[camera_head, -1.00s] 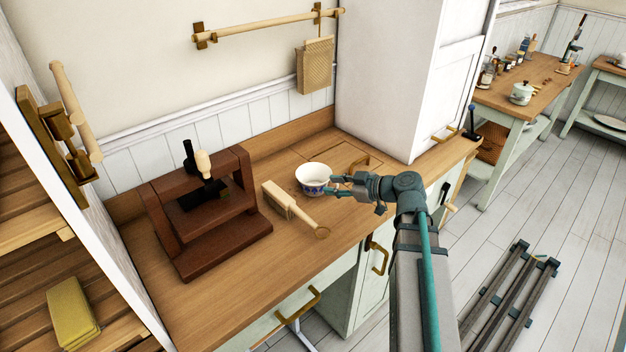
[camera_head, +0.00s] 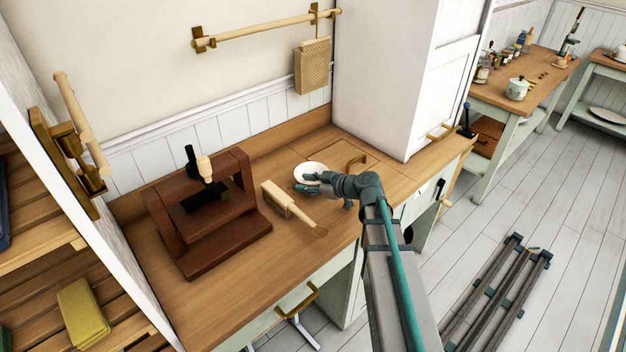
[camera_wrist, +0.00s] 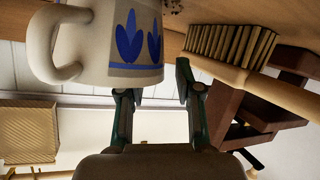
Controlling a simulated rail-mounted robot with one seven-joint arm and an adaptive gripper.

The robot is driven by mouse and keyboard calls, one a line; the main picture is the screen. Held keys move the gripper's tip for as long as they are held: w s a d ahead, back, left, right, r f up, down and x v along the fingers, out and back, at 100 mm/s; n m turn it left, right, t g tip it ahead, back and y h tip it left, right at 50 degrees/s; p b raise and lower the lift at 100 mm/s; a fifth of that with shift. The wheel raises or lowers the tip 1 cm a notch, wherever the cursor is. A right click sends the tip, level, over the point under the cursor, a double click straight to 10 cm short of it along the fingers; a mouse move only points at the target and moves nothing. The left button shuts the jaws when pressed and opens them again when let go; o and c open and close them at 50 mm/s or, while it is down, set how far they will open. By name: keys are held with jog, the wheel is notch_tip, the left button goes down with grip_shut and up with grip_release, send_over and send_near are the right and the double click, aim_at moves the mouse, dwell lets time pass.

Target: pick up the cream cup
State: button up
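The cream cup (camera_head: 309,167) stands on the wooden counter, and its pale inside shows in the head view. In the wrist view the cup (camera_wrist: 100,45) fills the upper left, with blue leaf shapes, a blue band and a handle at its left. My gripper (camera_head: 310,183) is at the cup's near side in the head view. In the wrist view my gripper (camera_wrist: 156,78) has its two fingers spread apart. The cup covers the tip of the left finger, and the right fingertip is beside the cup. I cannot tell whether either finger touches it.
A wooden brush (camera_head: 289,206) lies close to the cup's left; its bristles (camera_wrist: 230,45) also show in the wrist view. A dark brown wooden stand (camera_head: 205,215) is farther left. A white cabinet (camera_head: 385,75) rises behind at right. The counter's front left (camera_head: 225,300) is clear.

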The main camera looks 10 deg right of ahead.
grip_shut()
dwell(0.8)
